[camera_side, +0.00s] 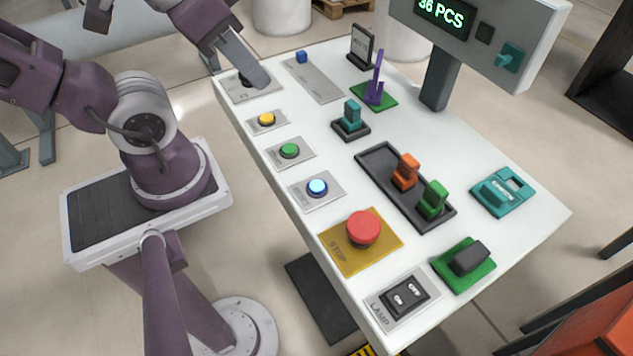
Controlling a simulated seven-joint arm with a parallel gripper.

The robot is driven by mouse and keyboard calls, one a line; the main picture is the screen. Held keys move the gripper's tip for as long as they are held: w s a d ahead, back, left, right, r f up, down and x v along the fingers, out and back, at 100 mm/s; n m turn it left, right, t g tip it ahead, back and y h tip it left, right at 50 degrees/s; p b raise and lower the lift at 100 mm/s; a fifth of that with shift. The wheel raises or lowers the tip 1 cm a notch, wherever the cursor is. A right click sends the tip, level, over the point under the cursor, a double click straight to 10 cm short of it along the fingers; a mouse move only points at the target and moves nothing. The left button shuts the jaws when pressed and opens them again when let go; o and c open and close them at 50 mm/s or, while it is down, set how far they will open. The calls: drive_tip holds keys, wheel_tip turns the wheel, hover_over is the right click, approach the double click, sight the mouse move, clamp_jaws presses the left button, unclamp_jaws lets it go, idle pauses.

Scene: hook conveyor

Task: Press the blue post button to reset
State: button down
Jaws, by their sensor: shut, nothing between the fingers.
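A round blue button (317,187), lit pale at its centre, sits on a grey plate near the left edge of the white table. A small blue block (301,57) stands at the far end of a long grey plate (318,82); I cannot tell whether it can be pressed. My gripper (264,82) is shut and empty, over the far-left corner of the table. It covers part of a grey plate (239,97) with a dark round button. It is apart from both blue things; contact with the dark button cannot be told.
Yellow (267,119) and green (289,150) buttons lie between my gripper and the round blue button. A red STOP button (363,228) and lamp switch (403,296) are nearer. A teal lever (351,114), black tray (372,165) and display post (439,79) stand to the right.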

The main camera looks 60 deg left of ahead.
idle(0.7)
drive_tip(key=m+g+y, duration=0.7)
drive_tip(key=y, duration=0.2)
hover_over(321, 189)
wheel_tip(321, 189, down, 11)
drive_tip(key=shift+g, duration=0.3)
drive_tip(key=shift+f, duration=4.45)
drive_tip(key=shift+f, duration=0.4)
